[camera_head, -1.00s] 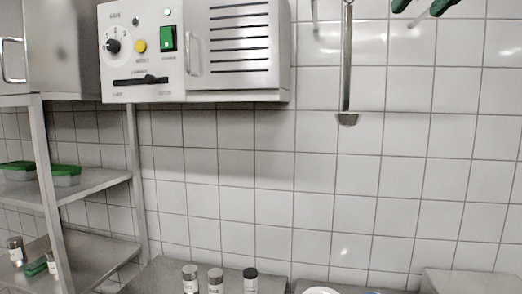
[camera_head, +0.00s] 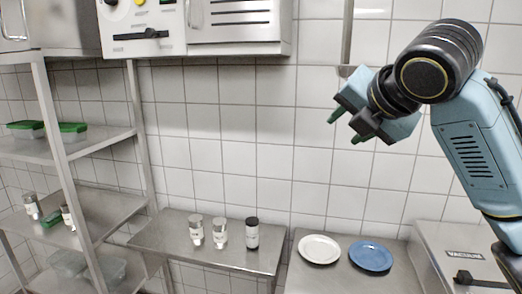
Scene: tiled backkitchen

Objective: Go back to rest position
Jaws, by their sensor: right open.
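My right gripper (camera_head: 346,126) is raised in front of the tiled wall at the right of the head view. Its fingers are apart, and nothing shows between them. It is above the counter and touches nothing that I can see. My right arm comes in from the right edge, bent at the wrist. My left gripper is not in view.
A steel table (camera_head: 160,237) holds several spice shakers (camera_head: 220,232). A white plate (camera_head: 319,249) and a blue plate (camera_head: 371,256) lie on the counter at right. A shelf rack (camera_head: 60,150) stands left. A wall-mounted steel appliance (camera_head: 240,38) hangs above. A steel unit (camera_head: 440,240) is lower right.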

